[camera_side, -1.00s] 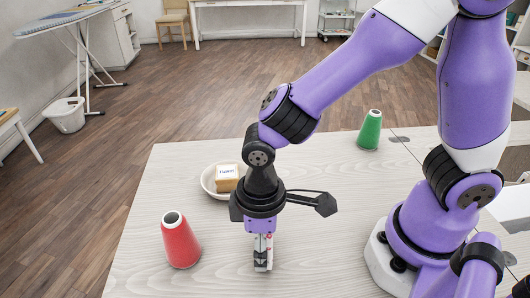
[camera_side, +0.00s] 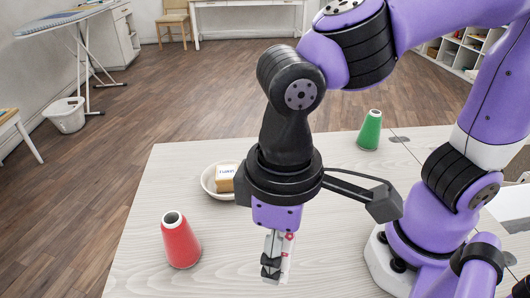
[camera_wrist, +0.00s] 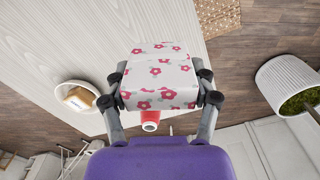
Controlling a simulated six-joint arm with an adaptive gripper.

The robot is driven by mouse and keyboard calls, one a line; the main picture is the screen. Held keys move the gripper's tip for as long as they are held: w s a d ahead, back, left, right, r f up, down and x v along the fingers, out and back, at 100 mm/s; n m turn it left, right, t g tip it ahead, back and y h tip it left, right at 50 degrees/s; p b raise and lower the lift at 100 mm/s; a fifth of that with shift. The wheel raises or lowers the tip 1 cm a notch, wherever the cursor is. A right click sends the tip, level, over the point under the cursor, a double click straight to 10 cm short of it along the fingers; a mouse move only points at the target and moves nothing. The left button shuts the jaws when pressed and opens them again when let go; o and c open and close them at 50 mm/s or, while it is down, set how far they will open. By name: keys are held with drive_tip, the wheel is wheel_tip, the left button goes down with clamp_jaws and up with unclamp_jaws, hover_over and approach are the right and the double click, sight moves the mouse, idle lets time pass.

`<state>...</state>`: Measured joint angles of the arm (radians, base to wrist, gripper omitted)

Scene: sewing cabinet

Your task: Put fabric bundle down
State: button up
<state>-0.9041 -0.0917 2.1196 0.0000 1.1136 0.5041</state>
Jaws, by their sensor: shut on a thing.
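The fabric bundle (camera_wrist: 160,82) is a white block with pink flowers. In the wrist view it sits between the fingers of my gripper (camera_wrist: 160,92), which is shut on it from both sides. In the side view my gripper (camera_side: 272,265) points down over the table. Only a sliver of the bundle (camera_side: 287,262) shows there, behind the fingers. It looks to be held above the tabletop (camera_side: 340,240), but its exact gap to the surface is hard to tell.
A red cone (camera_side: 180,240) stands to the left of my gripper. A cream bowl (camera_side: 208,181) with a tan labelled block (camera_side: 226,172) lies behind it. A green cone (camera_side: 370,130) stands at the back right. The tabletop between gripper and green cone is clear.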

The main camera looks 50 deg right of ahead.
drive_tip(key=w+d+m, duration=0.7)
drive_tip(key=w, duration=0.5)
drive_tip(key=w+d+f+m, duration=0.2)
drive_tip(key=w+d, duration=0.1)
drive_tip(key=d, duration=0.4)
drive_tip(key=w+d+f+m, duration=0.2)
drive_tip(key=w+d, duration=0.1)
drive_tip(key=d, duration=0.4)
drive_tip(key=w+d+f+m, duration=0.2)
drive_tip(key=w+d+f, duration=0.1)
drive_tip(key=d, duration=0.4)
drive_tip(key=shift+w+d+m, duration=0.3)
drive_tip(key=shift+w+d, duration=0.05)
drive_tip(key=shift+d, duration=0.05)
drive_tip(key=shift+d+f, duration=0.1)
drive_tip(key=shift+f, duration=1.95)
drive_tip(key=shift+f, duration=0.1)
drive_tip(key=o, duration=0.9)
drive_tip(key=shift+c, duration=0.2)
